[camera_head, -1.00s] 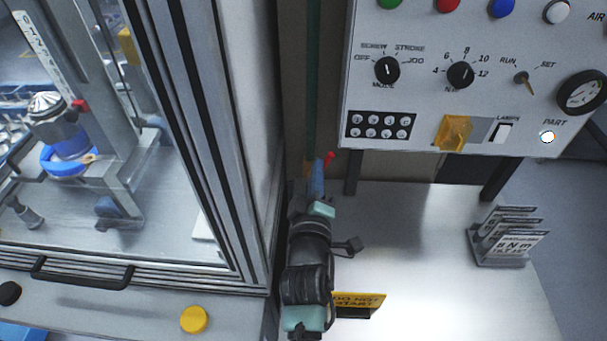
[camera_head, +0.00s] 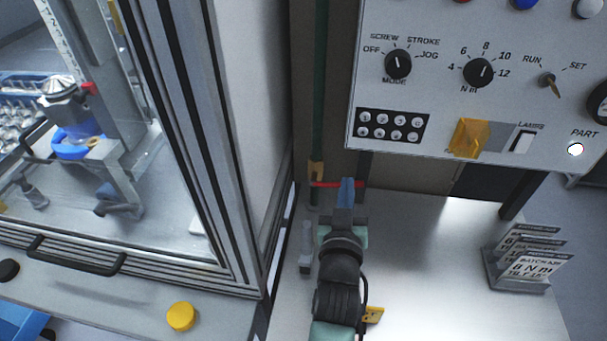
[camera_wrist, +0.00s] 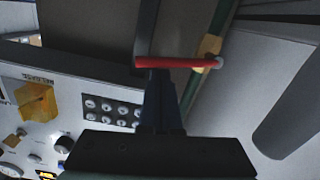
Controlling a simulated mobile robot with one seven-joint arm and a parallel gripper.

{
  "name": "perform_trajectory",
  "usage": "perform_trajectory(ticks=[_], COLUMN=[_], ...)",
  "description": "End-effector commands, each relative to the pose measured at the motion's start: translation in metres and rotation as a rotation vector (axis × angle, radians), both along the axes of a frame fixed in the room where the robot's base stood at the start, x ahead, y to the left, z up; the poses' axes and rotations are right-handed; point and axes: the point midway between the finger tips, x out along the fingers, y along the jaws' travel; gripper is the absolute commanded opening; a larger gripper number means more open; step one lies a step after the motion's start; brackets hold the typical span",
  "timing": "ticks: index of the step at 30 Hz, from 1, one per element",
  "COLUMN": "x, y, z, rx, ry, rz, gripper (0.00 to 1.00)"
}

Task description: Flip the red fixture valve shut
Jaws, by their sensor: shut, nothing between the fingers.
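The red valve handle (camera_head: 334,184) lies crosswise to the green pipe (camera_head: 319,110), pointing right from the brass valve body (camera_head: 316,170). In the wrist view the red handle (camera_wrist: 170,63) runs level across the middle, with the brass body (camera_wrist: 207,47) at its right end. My gripper (camera_head: 346,183) is shut and empty, its blue fingers at the handle's free end. In the wrist view my fingertips (camera_wrist: 158,76) sit right against the handle's left part in the picture; I cannot tell whether they touch. The fingers partly cover the handle's end in the head view.
A control panel (camera_head: 485,100) with knobs and a yellow guard hangs above and right of my gripper. A glazed machine enclosure (camera_head: 195,150) stands at left. A card rack (camera_head: 515,270) sits on the white bench (camera_head: 430,260), which has bare room around it.

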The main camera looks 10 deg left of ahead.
Motion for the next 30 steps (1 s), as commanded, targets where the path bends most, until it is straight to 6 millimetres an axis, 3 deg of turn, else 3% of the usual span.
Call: perform_trajectory(ticks=[12, 30], x=[-0.0001, -0.0001], y=[-0.002, -0.0014], z=[-0.0145, -0.015], rx=[0.181, 0.203], ry=[0.002, 0.002], rz=[0.0, 0.001], gripper=[0.0, 0.0])
